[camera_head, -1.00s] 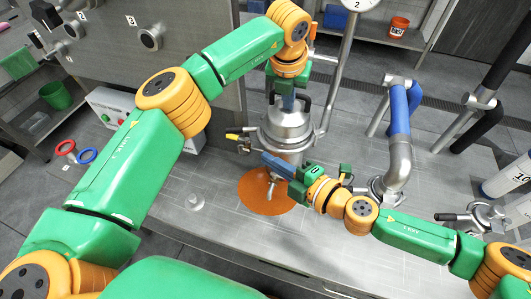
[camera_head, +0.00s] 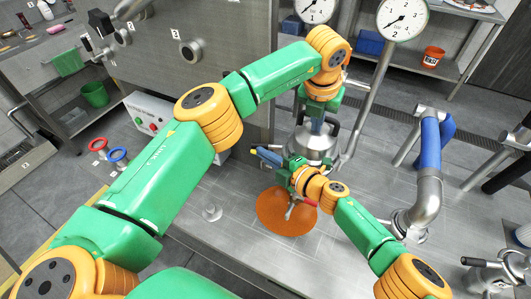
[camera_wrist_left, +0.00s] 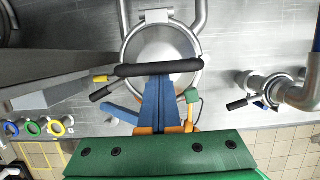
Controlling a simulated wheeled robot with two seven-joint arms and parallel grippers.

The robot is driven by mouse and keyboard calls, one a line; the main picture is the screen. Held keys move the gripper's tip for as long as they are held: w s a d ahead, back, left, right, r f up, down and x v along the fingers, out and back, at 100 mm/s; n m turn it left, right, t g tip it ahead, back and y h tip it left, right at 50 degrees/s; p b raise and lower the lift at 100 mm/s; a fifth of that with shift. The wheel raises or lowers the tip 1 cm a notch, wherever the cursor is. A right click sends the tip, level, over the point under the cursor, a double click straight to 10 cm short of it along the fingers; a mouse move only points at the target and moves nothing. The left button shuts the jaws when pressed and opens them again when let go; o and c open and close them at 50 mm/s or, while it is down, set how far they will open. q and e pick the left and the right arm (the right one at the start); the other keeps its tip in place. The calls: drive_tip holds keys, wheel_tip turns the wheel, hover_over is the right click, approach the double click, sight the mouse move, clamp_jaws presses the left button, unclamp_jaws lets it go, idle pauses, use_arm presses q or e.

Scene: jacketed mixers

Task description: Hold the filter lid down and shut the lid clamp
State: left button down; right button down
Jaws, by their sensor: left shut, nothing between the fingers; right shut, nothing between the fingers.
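The steel filter vessel (camera_head: 312,150) stands on the bench, with its round lid (camera_wrist_left: 163,45) seated on top. A black bar handle (camera_wrist_left: 160,68) crosses the lid. My left gripper (camera_head: 317,127) points down at the lid from above; its shut blue fingers (camera_wrist_left: 160,82) reach the handle, but contact is unclear. The clamp shows in the wrist view as a yellow tip (camera_wrist_left: 101,78) and a black lever (camera_wrist_left: 103,93) at the lid's left side. My right gripper (camera_head: 257,153) is shut and empty at the vessel's front left, hiding the clamp in the head view.
An orange disc (camera_head: 275,213) lies on the bench under the right gripper. A blue-sleeved pipe (camera_head: 430,145) stands to the right, and gauges (camera_head: 402,17) rise behind. A small clear item (camera_head: 212,213) sits at the front left.

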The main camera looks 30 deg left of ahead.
drive_tip(key=shift+w+a+f, duration=0.1)
drive_tip(key=shift+w, duration=0.1)
idle(0.3)
drive_tip(key=shift+w, duration=0.1)
drive_tip(key=shift+w+a+m+t+h, duration=0.25)
drive_tip(key=shift+w+m+t+h, duration=0.3)
drive_tip(key=shift+m+t, duration=0.4)
drive_tip(key=shift+w, duration=0.1)
